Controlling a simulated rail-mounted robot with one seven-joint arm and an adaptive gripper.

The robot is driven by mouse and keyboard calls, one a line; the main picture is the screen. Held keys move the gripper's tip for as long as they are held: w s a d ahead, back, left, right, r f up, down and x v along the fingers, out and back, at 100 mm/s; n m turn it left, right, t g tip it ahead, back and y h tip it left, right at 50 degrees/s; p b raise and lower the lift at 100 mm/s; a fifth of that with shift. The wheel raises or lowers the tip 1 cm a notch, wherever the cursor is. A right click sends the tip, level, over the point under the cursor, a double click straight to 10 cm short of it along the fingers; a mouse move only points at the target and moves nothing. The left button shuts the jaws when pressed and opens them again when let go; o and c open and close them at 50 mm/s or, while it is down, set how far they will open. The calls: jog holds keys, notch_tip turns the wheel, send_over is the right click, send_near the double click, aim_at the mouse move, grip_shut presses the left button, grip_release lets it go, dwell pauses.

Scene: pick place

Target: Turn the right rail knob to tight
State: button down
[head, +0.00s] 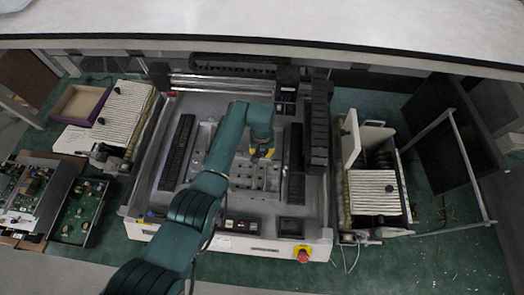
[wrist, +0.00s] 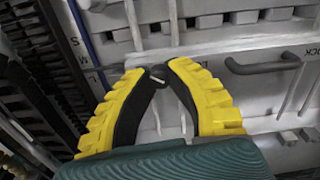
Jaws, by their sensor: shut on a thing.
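My gripper (head: 262,152) is over the middle of the grey machine bed (head: 240,182) in the head view. In the wrist view its yellow and black fingers (wrist: 152,76) come together at the tips. They are shut on a small dark knob (wrist: 158,75) with a pale mark on it, which I take to be the right rail knob. The fingers hide most of the knob, so I cannot tell its exact turn. In the head view the arm and gripper hide the knob.
A dark bar handle (wrist: 265,66) lies right of the fingers in the wrist view. Black racks (head: 176,150) line the machine's left side, with a black column (head: 318,125) at right. A red stop button (head: 302,254) is at the front. Slotted boxes (head: 375,190) stand alongside.

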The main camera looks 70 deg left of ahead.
jog(key=m, duration=0.4)
jog(key=shift+m+p, duration=0.3)
jog(key=shift+p, duration=0.05)
jog(key=m, duration=0.3)
jog(key=shift+m, duration=0.3)
jog(key=m, duration=0.4)
jog(key=shift+p, duration=0.4)
jog(key=shift+m, duration=1.8)
jog(key=c, duration=0.9)
grip_release()
jog(key=shift+c, duration=0.2)
